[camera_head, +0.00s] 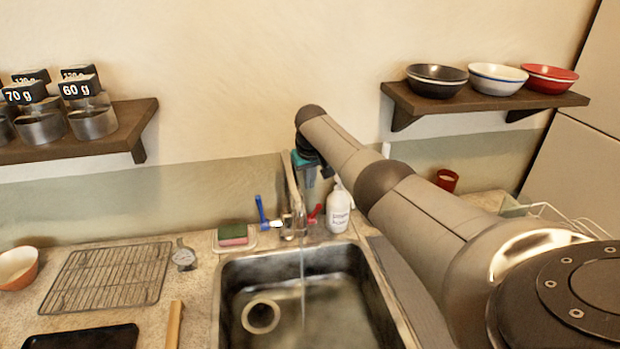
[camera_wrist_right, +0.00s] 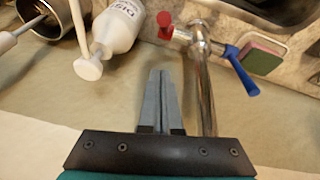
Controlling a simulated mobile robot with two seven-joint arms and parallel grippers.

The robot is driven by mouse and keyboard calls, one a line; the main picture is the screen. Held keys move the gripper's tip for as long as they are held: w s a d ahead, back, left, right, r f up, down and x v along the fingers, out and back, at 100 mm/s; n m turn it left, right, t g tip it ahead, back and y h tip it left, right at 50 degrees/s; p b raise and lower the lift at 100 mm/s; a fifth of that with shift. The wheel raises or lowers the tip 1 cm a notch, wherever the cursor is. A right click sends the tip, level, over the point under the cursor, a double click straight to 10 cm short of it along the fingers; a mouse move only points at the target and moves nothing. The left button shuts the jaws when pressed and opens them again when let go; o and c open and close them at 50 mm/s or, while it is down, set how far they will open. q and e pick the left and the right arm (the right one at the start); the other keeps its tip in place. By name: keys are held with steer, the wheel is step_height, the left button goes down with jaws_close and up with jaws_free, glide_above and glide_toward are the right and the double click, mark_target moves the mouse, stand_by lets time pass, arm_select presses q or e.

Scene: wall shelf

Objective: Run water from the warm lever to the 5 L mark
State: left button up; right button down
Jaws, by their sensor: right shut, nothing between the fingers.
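The tap (camera_head: 290,200) stands behind the sink (camera_head: 228,300), with a blue lever (camera_head: 262,212) on its left and a red lever (camera_head: 314,214) on its right. A thin stream of water (camera_head: 303,275) falls into the sink. A pale ring-shaped thing (camera_head: 261,316) shows inside it; I cannot read a litre mark. My right gripper (camera_head: 309,180) is shut and empty beside the tap's upright pipe. In the right wrist view, its fingers (camera_wrist_right: 161,75) point toward the red lever (camera_wrist_right: 165,22), apart from it; the blue lever (camera_wrist_right: 240,72) is farther right. My left gripper is out of view.
A white soap bottle (camera_head: 339,210) stands right of the red lever, close to my right arm. A sponge (camera_head: 233,234) lies left of the tap. A wire rack (camera_head: 110,275) and small dial (camera_head: 183,256) are left of the sink. Shelves hold bowls (camera_head: 497,79) and weights (camera_head: 92,122).

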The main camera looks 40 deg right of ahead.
steer(key=shift+s+f+p, duration=0.5)
steer(key=shift+f+p, duration=0.1)
steer(key=shift+f, duration=0.05)
steer(key=shift+s+a+f+p, duration=0.2)
steer(key=shift+s+f+p, duration=0.15)
steer(key=shift+s, duration=0.2)
steer(key=shift+s+a+f+p, duration=0.15)
steer(key=shift+s+f+p, duration=0.1)
steer(key=shift+s+f, duration=0.25)
steer(key=shift+r, duration=0.1)
